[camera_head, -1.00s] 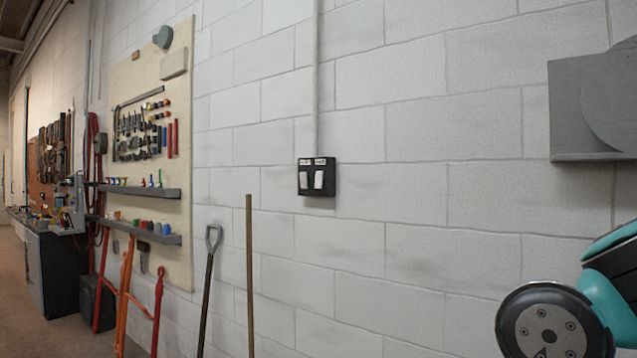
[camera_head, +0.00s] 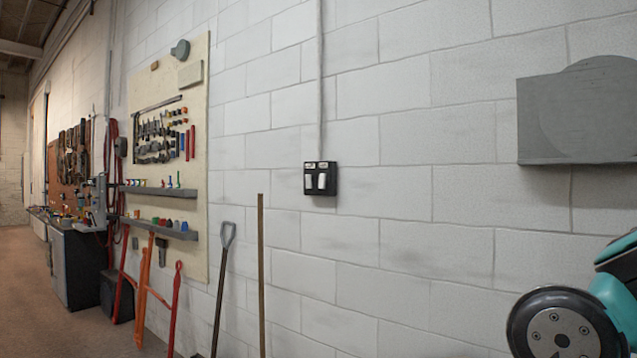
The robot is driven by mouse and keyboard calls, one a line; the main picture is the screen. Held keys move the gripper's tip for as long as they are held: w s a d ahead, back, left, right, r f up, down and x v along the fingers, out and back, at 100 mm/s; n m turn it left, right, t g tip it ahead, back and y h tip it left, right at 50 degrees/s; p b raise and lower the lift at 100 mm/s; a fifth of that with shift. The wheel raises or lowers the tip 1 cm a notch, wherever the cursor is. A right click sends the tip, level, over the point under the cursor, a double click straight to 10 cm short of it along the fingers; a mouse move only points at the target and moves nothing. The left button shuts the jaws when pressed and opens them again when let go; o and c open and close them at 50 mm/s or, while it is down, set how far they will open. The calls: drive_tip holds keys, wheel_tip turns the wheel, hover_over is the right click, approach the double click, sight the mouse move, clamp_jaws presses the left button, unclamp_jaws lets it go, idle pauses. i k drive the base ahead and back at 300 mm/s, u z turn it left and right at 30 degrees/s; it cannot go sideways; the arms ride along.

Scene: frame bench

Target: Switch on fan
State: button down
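Small labels sit above the two rockers, too small to read. A conduit (camera_head: 320,75) runs from the box straight up the wall. No fan can be made out. A teal and black part of my arm (camera_head: 563,335) shows at the lower right, well apart from the switch box. My gripper is not in view.
A grey box-like fixture (camera_head: 577,113) juts from the wall at upper right. A wooden pole (camera_head: 261,275) and a shovel-type handle (camera_head: 222,285) lean below left of the switches. A tool board (camera_head: 165,200) and a dark cabinet (camera_head: 82,265) stand farther left. Floor is open at lower left.

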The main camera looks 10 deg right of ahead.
sight(321, 180)
drive_tip(key=u, duration=0.5)
drive_tip(key=i, duration=0.7)
drive_tip(key=u, duration=0.85)
drive_tip(key=i, duration=2.25)
drive_tip(key=z, duration=1.15)
drive_tip(key=i, duration=0.75)
drive_tip(key=z, duration=0.65)
